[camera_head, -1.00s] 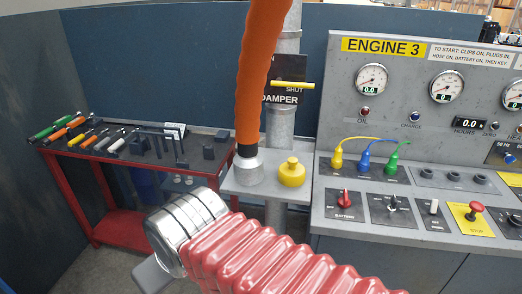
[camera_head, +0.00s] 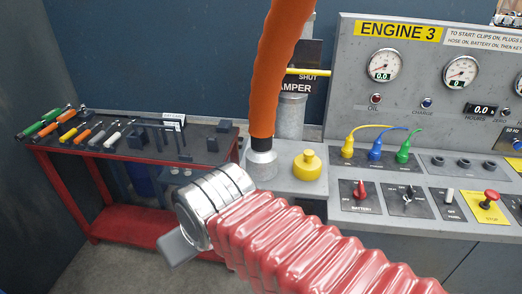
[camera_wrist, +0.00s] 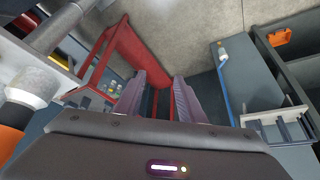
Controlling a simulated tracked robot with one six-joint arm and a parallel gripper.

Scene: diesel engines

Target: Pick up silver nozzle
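The silver nozzle (camera_head: 262,162) is the metal end of a hanging orange hose (camera_head: 275,70). Its lower end is at the grey shelf (camera_head: 290,186), left of a yellow cap. In the wrist view the nozzle (camera_wrist: 34,82) is at the left edge, outside the fingers. My gripper (camera_wrist: 160,92) is open, with a gap between its two fingers and nothing in it. In the head view, a grey part of my gripper (camera_head: 176,248) shows below and left of the nozzle, past my arm's silver wrist. Its fingertips are not clear there.
The yellow cap (camera_head: 307,165) stands close beside the nozzle. A red-framed tool table (camera_head: 110,172) is at the left. The ENGINE 3 panel (camera_head: 430,120) with gauges, plugs and switches fills the right. Floor shows between the table and my arm.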

